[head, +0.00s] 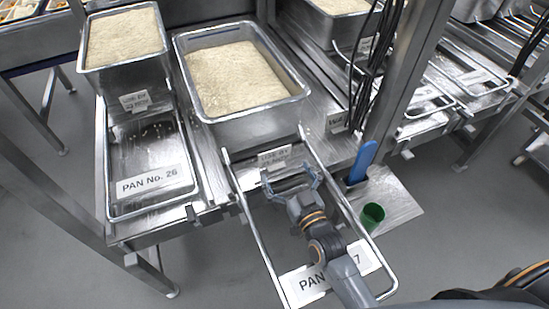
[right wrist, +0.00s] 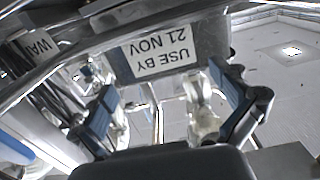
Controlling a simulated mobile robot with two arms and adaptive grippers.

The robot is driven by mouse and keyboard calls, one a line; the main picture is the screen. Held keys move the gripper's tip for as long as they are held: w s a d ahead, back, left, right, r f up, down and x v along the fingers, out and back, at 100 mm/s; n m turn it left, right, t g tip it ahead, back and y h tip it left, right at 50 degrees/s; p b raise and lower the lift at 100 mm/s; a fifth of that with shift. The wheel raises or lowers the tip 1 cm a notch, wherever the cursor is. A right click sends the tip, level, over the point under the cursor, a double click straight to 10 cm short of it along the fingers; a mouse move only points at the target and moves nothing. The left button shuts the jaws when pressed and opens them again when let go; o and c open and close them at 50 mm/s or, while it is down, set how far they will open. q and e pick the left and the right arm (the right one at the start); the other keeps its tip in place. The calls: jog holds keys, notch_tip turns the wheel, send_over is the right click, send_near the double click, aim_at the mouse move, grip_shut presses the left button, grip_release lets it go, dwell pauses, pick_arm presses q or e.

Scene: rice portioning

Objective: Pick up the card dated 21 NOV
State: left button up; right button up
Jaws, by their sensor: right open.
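The card dated 21 NOV (head: 276,157) is a white label on the front wall of the middle rice pan (head: 255,128). In the right wrist view the card (right wrist: 162,57) appears upside down and reads USE BY 21 NOV. My right gripper (head: 289,176) is open just in front of the card, its fingers spread to either side and below it. The right wrist view shows the card beyond the two blue-padded fingers (right wrist: 165,90), with nothing held between them. My left gripper is not in view.
The sliding frame labelled PAN No. ?7 (head: 303,284) extends under my right arm; its number is partly hidden. Another rice pan (head: 125,75) with a USE BY card (head: 134,102) stands left, behind PAN No. 26 (head: 152,184). A blue handle (head: 362,162) and green cup (head: 372,215) are right.

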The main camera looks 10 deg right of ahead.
aim_at(275, 154)
jog(key=w, duration=0.2)
jog(key=w+a, duration=0.1)
jog(key=w, duration=0.2)
jog(key=shift+a+r+p, duration=0.1)
jog(key=shift+p, duration=0.2)
jog(key=shift+s, duration=0.1)
jog(key=c, duration=0.7)
jog(key=shift+r, duration=0.15)
